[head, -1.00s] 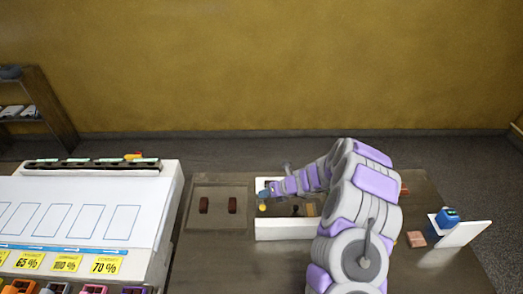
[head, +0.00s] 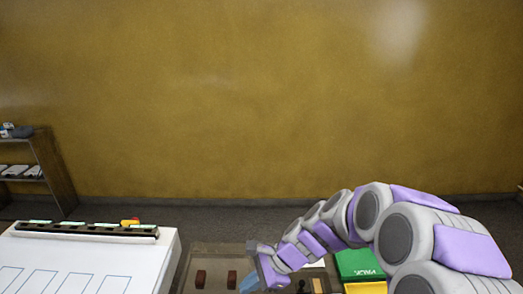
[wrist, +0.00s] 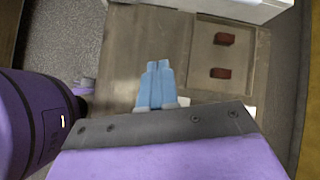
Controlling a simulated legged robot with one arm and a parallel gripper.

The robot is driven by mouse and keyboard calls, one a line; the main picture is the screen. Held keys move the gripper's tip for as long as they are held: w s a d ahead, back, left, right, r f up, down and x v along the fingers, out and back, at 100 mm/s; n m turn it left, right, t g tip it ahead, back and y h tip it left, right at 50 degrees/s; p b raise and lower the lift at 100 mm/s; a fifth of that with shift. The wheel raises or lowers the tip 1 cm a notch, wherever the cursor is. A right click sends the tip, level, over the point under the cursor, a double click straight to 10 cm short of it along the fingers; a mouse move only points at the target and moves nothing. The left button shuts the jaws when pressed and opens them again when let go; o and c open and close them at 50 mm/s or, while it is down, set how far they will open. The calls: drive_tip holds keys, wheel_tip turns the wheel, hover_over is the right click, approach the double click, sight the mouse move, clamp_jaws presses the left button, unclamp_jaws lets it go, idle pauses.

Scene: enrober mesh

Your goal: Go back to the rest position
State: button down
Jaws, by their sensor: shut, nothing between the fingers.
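My gripper (wrist: 157,72) shows in the wrist view as two light blue fingers pressed together with nothing between them. It is above the brown table (wrist: 135,40). In the head view my gripper (head: 249,284) is at the bottom of the picture, to the right of two dark brown bars, and the arm reaches in from the lower right.
Two dark brown bars (head: 201,279) lie on a panel on the table. A white machine (head: 100,265) stands on the left. A green box (head: 357,263) sits beside my arm. A shelf (head: 45,165) stands against the yellow wall (head: 260,100).

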drive_tip(key=s+d+n+h+b, duration=0.1)
drive_tip(key=s+d+n, duration=0.3)
drive_tip(key=s, duration=0.5)
drive_tip(key=s+d+n+h+b, duration=0.2)
drive_tip(key=s+d+n+h, duration=0.2)
drive_tip(key=s+d, duration=0.3)
drive_tip(key=s+d+n+g+h+b, duration=0.1)
drive_tip(key=s+d+n+h, duration=0.2)
drive_tip(key=s+d+n, duration=0.3)
drive_tip(key=s+r, duration=0.1)
drive_tip(key=s, duration=0.3)
drive_tip(key=shift+s+b, duration=0.3)
drive_tip(key=shift+s, duration=0.1)
